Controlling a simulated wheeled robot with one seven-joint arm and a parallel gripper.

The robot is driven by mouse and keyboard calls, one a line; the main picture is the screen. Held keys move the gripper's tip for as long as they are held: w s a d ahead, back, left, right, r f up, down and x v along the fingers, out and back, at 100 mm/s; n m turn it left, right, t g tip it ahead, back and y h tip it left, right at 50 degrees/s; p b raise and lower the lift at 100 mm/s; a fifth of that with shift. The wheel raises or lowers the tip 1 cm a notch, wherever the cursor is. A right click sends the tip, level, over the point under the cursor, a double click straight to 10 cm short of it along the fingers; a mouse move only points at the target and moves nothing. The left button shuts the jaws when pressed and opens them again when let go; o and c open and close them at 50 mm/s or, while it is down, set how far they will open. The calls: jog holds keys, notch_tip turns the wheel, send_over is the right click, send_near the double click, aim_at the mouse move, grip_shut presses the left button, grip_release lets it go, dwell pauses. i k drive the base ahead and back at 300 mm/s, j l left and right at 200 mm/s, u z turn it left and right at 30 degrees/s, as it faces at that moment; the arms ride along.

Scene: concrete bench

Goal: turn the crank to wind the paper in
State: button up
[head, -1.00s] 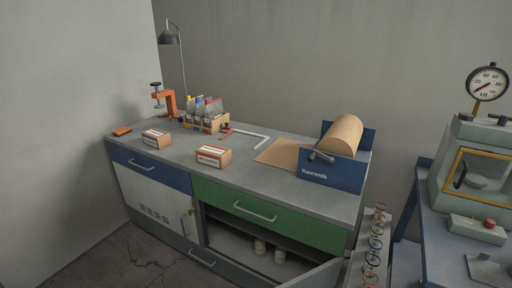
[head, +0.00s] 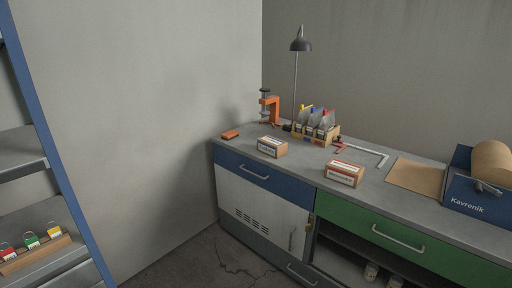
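The paper roll (head: 491,161) sits in a blue holder marked Kavrenik (head: 470,205) at the right edge of the head view, on the right part of the bench top. A flat sheet of brown paper (head: 417,176) lies out to the left of the holder. The crank (head: 487,188) shows as a small dark grey handle on the holder's front, near the picture's right edge. The right side of the holder is cut off by the frame. My gripper is not in view.
Two small boxes (head: 343,173) (head: 272,146), a wooden rack of bags (head: 316,133), an orange clamp (head: 270,108) and a lamp (head: 300,46) stand on the bench. Blue-framed shelves (head: 62,150) with padlocks stand at left. The cabinet under the green drawer (head: 400,236) is open.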

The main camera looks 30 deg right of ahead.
aim_at(491, 161)
jog(key=i+j+u, duration=0.1)
jog(key=i+u, duration=0.7)
jog(key=i+z, duration=0.15)
jog(key=z, duration=0.3)
jog(key=i+z, duration=0.1)
jog(key=z, duration=0.3)
jog(key=i+j+z, duration=0.1)
jog(key=z, duration=2.15)
